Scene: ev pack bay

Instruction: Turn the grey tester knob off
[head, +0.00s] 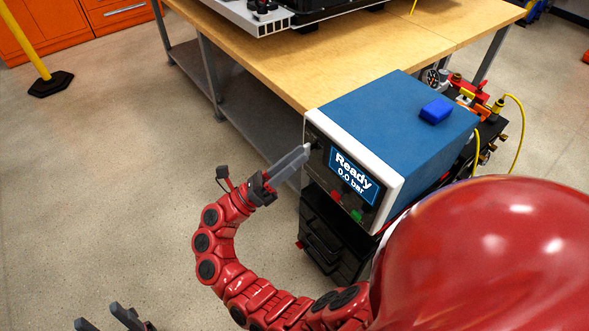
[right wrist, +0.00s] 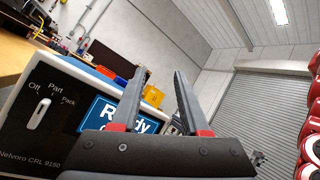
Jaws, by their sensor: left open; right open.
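The tester (head: 408,120) is a blue-topped box with a dark front, and its screen (head: 352,177) reads "Ready 0.0 bar". In the right wrist view its grey knob (right wrist: 38,114) is a bar tilted up and slightly right, toward the "Part" label; "Off" is to the left and "Pack" to the right. In the head view the knob is hard to make out near the fingers. My right gripper (head: 303,151) is open and empty, its fingertips close to the tester's upper left front. In its wrist view the fingers (right wrist: 160,74) lie right of the knob, apart from it. My left gripper (head: 99,315) is open and empty at the bottom left.
The tester stands by a wooden workbench (head: 390,45), with a dark drawer unit (head: 330,240) below. Red (head: 336,195) and green (head: 355,215) buttons sit under the screen. A blue block (head: 436,110) lies on top. Hoses and fittings are behind.

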